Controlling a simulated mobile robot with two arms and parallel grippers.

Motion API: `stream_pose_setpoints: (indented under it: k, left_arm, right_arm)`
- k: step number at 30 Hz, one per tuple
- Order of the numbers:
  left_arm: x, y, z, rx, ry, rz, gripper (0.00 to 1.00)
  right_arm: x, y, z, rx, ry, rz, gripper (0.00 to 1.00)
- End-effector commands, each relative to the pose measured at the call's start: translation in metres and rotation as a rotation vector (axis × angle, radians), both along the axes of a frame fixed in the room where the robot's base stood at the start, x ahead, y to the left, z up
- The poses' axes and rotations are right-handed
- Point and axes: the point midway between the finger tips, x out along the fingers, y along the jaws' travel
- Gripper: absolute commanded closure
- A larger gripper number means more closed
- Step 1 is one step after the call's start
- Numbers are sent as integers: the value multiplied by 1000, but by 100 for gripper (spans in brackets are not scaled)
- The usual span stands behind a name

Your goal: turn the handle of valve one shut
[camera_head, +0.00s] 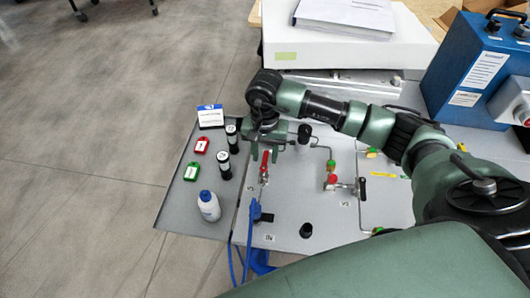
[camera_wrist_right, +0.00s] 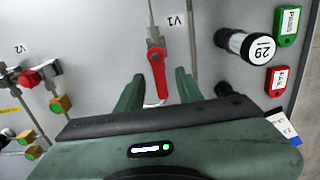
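Valve one has a red lever handle (camera_wrist_right: 158,72), below the V1 label (camera_wrist_right: 170,20) in the right wrist view. The handle lies roughly in line with the thin pipe at its pivot. My right gripper (camera_wrist_right: 159,78) is open, with one finger on each side of the handle's free end and a gap on both sides. In the head view the red handle (camera_head: 264,170) shows just below my right gripper (camera_head: 265,148), on the grey panel (camera_head: 290,225). How deep the fingers reach around the handle is unclear. My left gripper is not in view.
A second valve (camera_head: 332,180) with a red part and black handle is to the right. A blue case (camera_head: 475,70) stands at the back right.

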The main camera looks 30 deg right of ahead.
Motion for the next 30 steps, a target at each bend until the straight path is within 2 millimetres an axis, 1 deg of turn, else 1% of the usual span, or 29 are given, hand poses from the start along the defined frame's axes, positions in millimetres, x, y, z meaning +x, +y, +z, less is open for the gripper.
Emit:
stream_pose_setpoints:
  k: [1, 2, 3, 5, 6, 14, 19, 23, 30]
  left_arm:
    - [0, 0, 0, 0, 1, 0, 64]
    - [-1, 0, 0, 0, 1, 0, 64]
    - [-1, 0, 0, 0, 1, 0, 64]
    - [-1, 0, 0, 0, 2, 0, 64]
    - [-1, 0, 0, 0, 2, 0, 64]
    - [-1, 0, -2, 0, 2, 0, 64]
    - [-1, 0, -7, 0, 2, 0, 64]
    - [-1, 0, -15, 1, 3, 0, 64]
    - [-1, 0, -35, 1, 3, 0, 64]
  right_arm:
    - [0, 0, 0, 0, 0, 0, 64]
    - [0, 0, 0, 0, 0, 0, 66]
    - [0, 0, 0, 0, 0, 0, 78]
    - [0, 0, 0, 0, 0, 0, 94]
    - [0, 0, 0, 0, 0, 0, 100]
    - [0, 0, 0, 0, 0, -8, 100]
    - [-1, -2, -1, 0, 0, -53, 100]
    - [-2, -4, -2, -1, -1, -125, 100]
    - [-7, -7, -3, 1, -2, -326, 100]
